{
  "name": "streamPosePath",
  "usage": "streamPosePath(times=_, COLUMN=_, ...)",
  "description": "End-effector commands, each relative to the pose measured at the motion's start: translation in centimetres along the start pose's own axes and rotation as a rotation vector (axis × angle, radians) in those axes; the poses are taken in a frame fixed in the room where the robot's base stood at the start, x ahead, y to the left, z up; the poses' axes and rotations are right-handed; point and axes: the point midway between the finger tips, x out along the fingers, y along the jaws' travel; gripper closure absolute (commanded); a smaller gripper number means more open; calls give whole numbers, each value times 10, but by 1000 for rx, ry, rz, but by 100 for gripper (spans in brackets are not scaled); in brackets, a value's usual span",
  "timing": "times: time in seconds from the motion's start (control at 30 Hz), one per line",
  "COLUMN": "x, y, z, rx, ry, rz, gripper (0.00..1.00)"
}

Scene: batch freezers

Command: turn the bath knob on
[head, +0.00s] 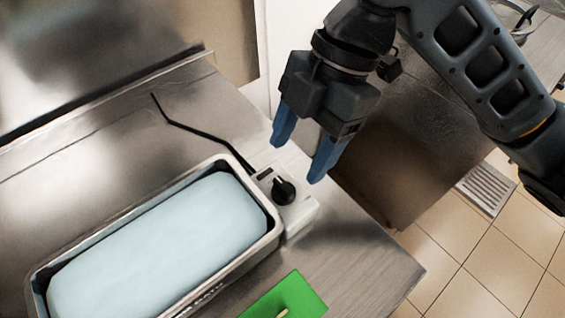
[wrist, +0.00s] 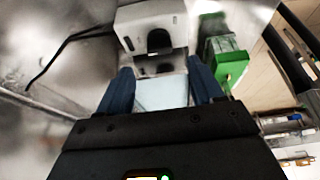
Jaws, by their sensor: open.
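The bath knob (head: 283,190) is a round black dial with a pale pointer mark, on top of a white control box (head: 298,213) at the right end of the metal bath (head: 275,238). The knob also shows in the wrist view (wrist: 160,42), ahead of the fingers. My gripper (head: 298,160) has blue fingers spread apart with nothing held. It is above the control box, apart from the knob. The wrist view shows both fingers (wrist: 160,68) with a gap between them.
The bath holds a pale blue mass (head: 160,245). A black cable (head: 200,133) runs from the box across the steel counter. A green board (head: 300,297) lies in front. The counter's right edge drops to a tiled floor (head: 440,250) with a drain grate (head: 486,190).

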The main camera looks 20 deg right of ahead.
Motion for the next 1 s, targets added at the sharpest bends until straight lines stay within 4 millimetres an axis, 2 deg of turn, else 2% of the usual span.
streamPosePath(times=0.2, x=34, y=0, z=-1, rx=2, ry=3, rz=-1, gripper=34)
streamPosePath(times=0.33, x=49, y=0, z=0, rx=1, ry=2, rz=-1, gripper=34)
streamPosePath(times=0.5, x=59, y=0, z=-1, rx=0, ry=2, rz=1, gripper=34)
streamPosePath(times=0.73, x=60, y=0, z=0, rx=0, ry=1, rz=1, gripper=34)
streamPosePath(times=0.77, x=60, y=0, z=0, rx=0, ry=1, rz=1, gripper=35)
streamPosePath(times=1.0, x=60, y=0, z=0, rx=0, ry=1, rz=1, gripper=58)
